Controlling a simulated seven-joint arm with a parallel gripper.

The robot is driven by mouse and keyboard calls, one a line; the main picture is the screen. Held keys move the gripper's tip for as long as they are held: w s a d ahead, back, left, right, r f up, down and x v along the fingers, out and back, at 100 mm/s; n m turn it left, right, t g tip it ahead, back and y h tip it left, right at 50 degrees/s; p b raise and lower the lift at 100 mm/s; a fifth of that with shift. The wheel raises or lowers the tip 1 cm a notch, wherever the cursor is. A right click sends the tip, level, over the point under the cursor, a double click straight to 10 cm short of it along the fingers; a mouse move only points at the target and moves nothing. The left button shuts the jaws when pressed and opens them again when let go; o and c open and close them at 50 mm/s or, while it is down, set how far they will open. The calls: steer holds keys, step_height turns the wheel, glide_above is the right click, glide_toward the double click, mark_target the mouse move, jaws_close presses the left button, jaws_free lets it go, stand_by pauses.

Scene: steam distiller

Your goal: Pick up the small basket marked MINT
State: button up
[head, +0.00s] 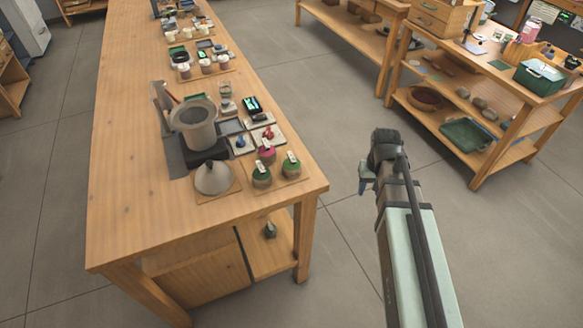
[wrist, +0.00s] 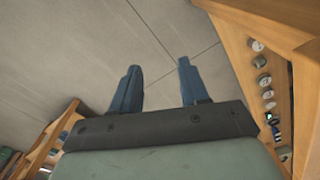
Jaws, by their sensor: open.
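Three small round baskets stand together on a wooden board at the near right corner of the long table in the head view. One holds green contents at the front left (head: 262,178), one holds magenta contents behind it (head: 267,155), and one holds green contents on the right (head: 291,168). Each has a small white label, too small to read, so I cannot tell which is marked MINT. My gripper (head: 364,178) is over the floor, right of the table and apart from the baskets. In the wrist view its two blue fingers (wrist: 158,72) are spread and empty, with floor beyond.
The long table (head: 135,200) also bears a grey pot (head: 194,125), a grey cone-shaped lid (head: 213,178) and a dark device (head: 252,106). A shelved bench (head: 510,93) with a green box (head: 538,77) stands at right. Open floor lies between.

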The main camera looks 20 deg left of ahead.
steer(key=a+r+n, duration=0.2)
steer(key=a+r, duration=0.9)
steer(key=a, duration=0.1)
step_height(320, 180, up, 13)
steer(key=n, duration=0.3)
glide_above(291, 156)
steer(key=d, duration=0.1)
step_height(291, 156, down, 9)
steer(key=shift+s+r, duration=0.1)
steer(key=shift+r, duration=0.05)
steer(key=shift+a+f, duration=0.2)
steer(key=shift+f, duration=1.15)
steer(key=shift+a+f, duration=0.2)
steer(key=shift+f, duration=1.15)
jaws_close()
